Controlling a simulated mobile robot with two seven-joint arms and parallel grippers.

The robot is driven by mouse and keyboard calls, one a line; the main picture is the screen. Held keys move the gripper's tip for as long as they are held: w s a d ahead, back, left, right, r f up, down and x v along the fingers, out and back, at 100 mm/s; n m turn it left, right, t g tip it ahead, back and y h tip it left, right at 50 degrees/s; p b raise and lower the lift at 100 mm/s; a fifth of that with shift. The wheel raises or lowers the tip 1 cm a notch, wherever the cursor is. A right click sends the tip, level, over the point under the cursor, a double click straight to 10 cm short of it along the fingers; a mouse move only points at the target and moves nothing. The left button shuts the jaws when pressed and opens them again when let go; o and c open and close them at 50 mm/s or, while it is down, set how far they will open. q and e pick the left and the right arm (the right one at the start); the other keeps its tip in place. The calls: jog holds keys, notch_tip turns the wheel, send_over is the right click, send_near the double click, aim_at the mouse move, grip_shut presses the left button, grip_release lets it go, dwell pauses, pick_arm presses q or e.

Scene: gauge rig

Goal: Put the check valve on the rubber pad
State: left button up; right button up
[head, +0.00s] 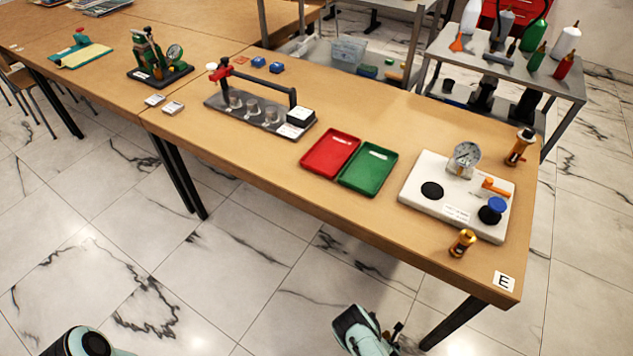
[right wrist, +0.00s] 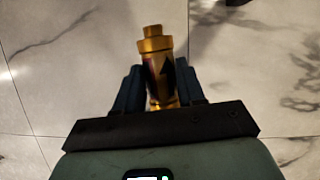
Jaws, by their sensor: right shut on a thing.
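My right gripper (right wrist: 160,88) is shut on a brass, stepped cylindrical fitting with a dark arrow mark, which looks like the check valve (right wrist: 155,45). The fitting points away from the palm, between the two dark fingers, over the tiled floor. In the head view my right gripper (head: 392,336) is low, in front of the table and apart from it; the fitting is too dark and small to make out there. A black round disc, likely the rubber pad (head: 432,190), lies bare on the left of a white board (head: 415,203). My left gripper is not in view.
The board also carries a gauge (head: 465,158), an orange lever (head: 495,187) and a blue knob (head: 497,204). Brass fittings stand before (head: 462,243) and behind (head: 520,147) it. Red (head: 318,164) and green (head: 358,180) trays lie left of it. The table's front edge is between gripper and board.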

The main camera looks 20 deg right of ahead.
jog(key=w+a+r+m+g+y+p, duration=0.1)
jog(key=w+a+r+m+p, duration=0.3)
jog(key=r+m, duration=0.5)
jog(key=w+a+r+m+g+y+p, duration=0.1)
jog(key=w+a+r+m+g+p, duration=0.2)
jog(key=r, duration=2.7)
jog(key=w+a+r+m+g+y+p, duration=0.1)
jog(key=w+a+r+m+g+p, duration=0.2)
jog(key=w+a+r+m, duration=0.6)
jog(key=w+r+m+p, duration=0.1)
jog(key=w+r+m, duration=0.3)
jog(key=r, duration=0.7)
jog(key=shift+a+r+m+g+p, duration=0.25)
jog(key=shift+m+g+p, duration=0.1)
jog(key=shift+m, duration=0.95)
jog(key=shift+a, duration=0.1)
